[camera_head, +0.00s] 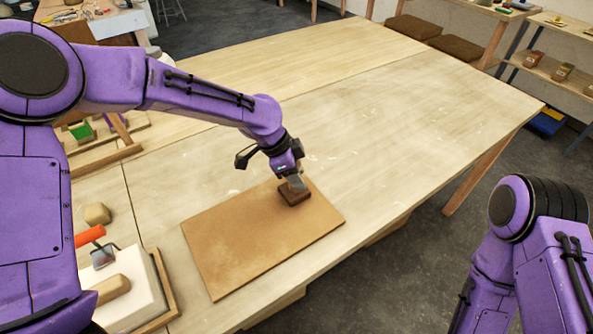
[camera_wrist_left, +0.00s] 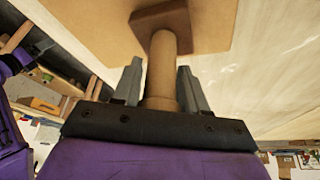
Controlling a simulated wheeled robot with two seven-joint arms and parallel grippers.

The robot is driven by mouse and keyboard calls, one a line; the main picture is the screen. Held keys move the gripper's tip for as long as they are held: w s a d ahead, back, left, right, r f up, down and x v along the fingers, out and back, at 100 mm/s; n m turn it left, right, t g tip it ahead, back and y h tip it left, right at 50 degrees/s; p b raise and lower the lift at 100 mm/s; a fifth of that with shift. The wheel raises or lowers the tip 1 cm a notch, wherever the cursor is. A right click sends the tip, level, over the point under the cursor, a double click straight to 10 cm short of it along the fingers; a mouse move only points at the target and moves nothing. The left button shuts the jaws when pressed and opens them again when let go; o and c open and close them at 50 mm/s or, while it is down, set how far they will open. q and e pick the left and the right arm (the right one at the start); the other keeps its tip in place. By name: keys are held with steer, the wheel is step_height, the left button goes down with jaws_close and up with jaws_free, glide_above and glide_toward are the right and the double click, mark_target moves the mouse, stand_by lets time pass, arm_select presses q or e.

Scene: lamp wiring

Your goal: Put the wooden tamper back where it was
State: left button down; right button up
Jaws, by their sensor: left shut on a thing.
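The wooden tamper has a pale round handle (camera_wrist_left: 162,62) and a dark brown square base (camera_head: 294,193), which also shows in the left wrist view (camera_wrist_left: 175,18). My left gripper (camera_head: 295,178) is shut on the handle, with one grey finger on each side of it in the left wrist view (camera_wrist_left: 160,88). The base is at the brown board (camera_head: 235,243), near its far right part; I cannot tell whether it touches or hovers just above. My right gripper is out of view.
At the lower left are a white block (camera_head: 138,288) in a wooden tray, an orange-handled tool (camera_head: 90,235) and a small tan lump (camera_head: 97,213). A wooden rack (camera_head: 108,160) stands behind them. The table (camera_head: 400,100) is clear behind and right of the board.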

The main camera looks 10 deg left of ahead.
arm_select(q)
steer(key=shift+s, duration=0.15)
steer(key=shift+f, duration=0.15)
steer(key=c, duration=0.6)
jaws_free()
steer(key=shift+f, duration=0.1)
steer(key=b+v, duration=0.1)
steer(key=v, duration=1.1)
